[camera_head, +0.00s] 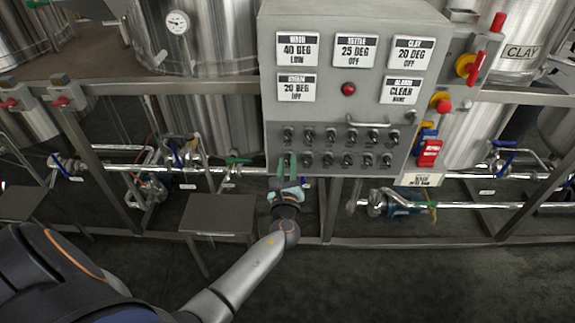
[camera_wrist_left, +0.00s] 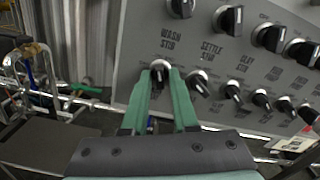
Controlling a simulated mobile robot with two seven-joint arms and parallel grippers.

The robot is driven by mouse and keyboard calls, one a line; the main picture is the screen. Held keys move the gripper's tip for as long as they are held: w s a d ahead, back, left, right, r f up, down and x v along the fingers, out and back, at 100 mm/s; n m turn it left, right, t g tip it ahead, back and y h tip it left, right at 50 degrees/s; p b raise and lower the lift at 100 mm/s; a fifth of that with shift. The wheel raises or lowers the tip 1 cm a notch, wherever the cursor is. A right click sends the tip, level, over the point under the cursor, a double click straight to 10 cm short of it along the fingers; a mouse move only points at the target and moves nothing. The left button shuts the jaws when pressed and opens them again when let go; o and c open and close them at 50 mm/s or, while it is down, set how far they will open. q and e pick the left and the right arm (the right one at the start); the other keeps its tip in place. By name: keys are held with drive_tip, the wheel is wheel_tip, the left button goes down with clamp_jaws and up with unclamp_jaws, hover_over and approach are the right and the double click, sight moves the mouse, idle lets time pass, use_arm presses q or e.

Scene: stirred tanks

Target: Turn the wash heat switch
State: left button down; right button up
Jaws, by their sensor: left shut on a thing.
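My left gripper (camera_head: 287,168) reaches up to the lower left corner of the grey control panel (camera_head: 280,60). In the left wrist view its green fingers (camera_wrist_left: 159,80) are closed on the leftmost black switch of the lower row (camera_wrist_left: 160,67), one on each side. A label reading "WASH STIR" (camera_wrist_left: 170,41) lies between this switch and the black switch above it (camera_wrist_left: 180,8). No heat label is readable, so I cannot tell which switch is the wash heat one. The wash display (camera_head: 297,49) reads 40 DEG LOW. My right gripper is not in view.
More black switches (camera_wrist_left: 198,84) sit close to the right of the held one. A red lamp (camera_head: 348,89) and a handle (camera_head: 372,123) are on the panel. Pipes (camera_head: 110,169) and a small grey table (camera_head: 218,213) are below and left. Steel tanks (camera_head: 205,40) stand behind.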

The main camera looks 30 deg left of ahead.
use_arm(q)
drive_tip(key=n+b, duration=0.4)
drive_tip(key=shift+f+n, duration=0.2)
drive_tip(key=shift+n, duration=0.1)
drive_tip(key=shift+n+b, duration=0.75)
drive_tip(key=shift+n, duration=0.15)
drive_tip(key=shift+r+n, duration=0.1)
drive_tip(key=shift+n, duration=0.4)
drive_tip(key=shift+n+b, duration=0.3)
drive_tip(key=shift+b, duration=0.1)
drive_tip(key=c, duration=0.9)
unclamp_jaws()
drive_tip(key=shift+r, duration=0.1)
